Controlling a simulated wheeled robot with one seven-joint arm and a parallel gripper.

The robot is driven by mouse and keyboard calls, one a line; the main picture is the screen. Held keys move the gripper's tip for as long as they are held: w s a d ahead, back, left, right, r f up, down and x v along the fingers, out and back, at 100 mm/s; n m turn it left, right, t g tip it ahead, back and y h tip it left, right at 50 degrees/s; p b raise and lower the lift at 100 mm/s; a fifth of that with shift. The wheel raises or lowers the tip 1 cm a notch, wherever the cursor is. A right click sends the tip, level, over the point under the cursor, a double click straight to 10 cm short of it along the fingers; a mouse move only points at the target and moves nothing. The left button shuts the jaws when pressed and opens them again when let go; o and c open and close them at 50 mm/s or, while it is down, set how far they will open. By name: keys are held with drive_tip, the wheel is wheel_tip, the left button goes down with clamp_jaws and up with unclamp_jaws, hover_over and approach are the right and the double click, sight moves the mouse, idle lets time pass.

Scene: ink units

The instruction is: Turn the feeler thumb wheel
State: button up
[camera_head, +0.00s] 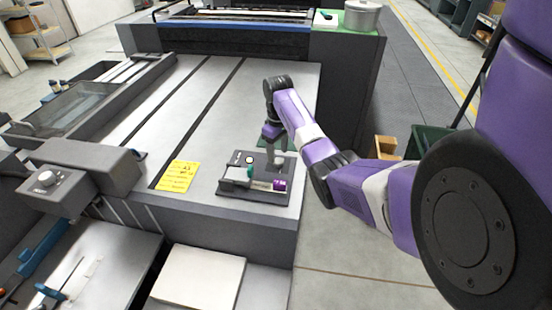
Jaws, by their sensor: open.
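A small dark fixture plate (262,193) lies near the front right corner of the pale machine table. It carries a grey block with a green part (250,172), a pale bar and a short purple wheel-like knob (280,185) at its right end. This knob may be the feeler thumb wheel; the picture is too small to be sure. My gripper (277,158) points down just above and behind the knob, at the back of the fixture. It is open and small in view. Whether the fingertips touch anything cannot be told.
A yellow label (176,176) lies left of the fixture. A grey housing with a round pale knob (46,179) stands at the left. A dark machine with a metal pot (362,15) on top rises at the back. The table's middle is clear.

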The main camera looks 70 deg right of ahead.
sight(278, 161)
drive_tip(key=shift+d+f, duration=0.1)
drive_tip(key=shift+f, duration=1.6)
